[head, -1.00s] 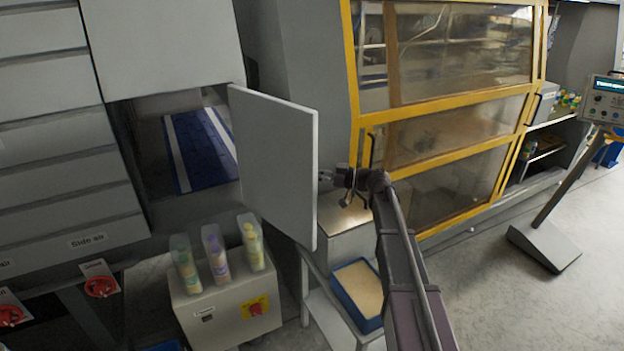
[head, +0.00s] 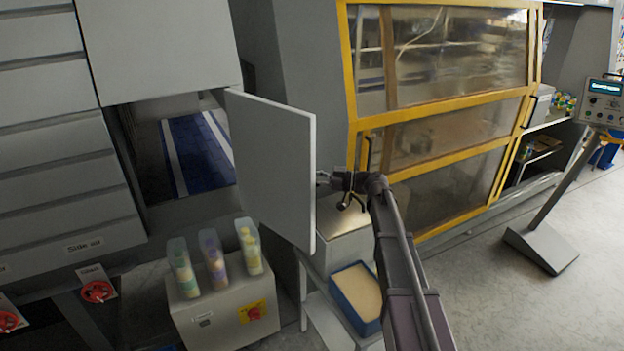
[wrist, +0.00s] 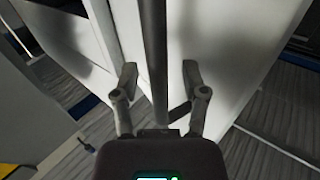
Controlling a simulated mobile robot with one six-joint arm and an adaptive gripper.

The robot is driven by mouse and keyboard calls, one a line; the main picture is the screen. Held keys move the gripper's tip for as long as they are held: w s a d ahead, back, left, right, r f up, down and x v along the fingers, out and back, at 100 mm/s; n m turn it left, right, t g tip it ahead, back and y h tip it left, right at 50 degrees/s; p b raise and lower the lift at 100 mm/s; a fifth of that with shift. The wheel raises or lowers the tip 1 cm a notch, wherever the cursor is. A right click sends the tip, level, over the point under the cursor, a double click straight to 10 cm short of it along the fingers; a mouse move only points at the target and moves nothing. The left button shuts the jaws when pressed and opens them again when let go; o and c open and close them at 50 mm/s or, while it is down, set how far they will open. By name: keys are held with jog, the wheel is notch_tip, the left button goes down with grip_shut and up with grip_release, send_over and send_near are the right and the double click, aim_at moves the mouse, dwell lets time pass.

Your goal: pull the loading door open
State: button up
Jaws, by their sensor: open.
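The loading door (head: 270,165) is a flat pale grey panel, swung out from the grey machine. The opening (head: 190,150) beside it shows a blue slatted surface inside. My gripper (head: 322,179) is at the door's right edge, on the side away from the opening. In the wrist view my gripper (wrist: 159,75) is open, with one finger on each side of a dark upright bar (wrist: 153,40). The bar looks like the door's handle. A gap shows between the bar and each finger. The handle is hidden in the head view.
A grey box (head: 225,311) with several clear tubes stands below the opening. A blue bin (head: 345,310) sits on a low stand under the door. A yellow-framed guard (head: 440,115) is behind my arm. A control panel post (head: 555,195) stands at right. Floor there is clear.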

jog(key=shift+d, duration=0.15)
jog(key=s+d, duration=0.2)
jog(key=d, duration=0.9)
jog(key=shift+d, duration=0.3)
jog(key=shift+w, duration=0.1)
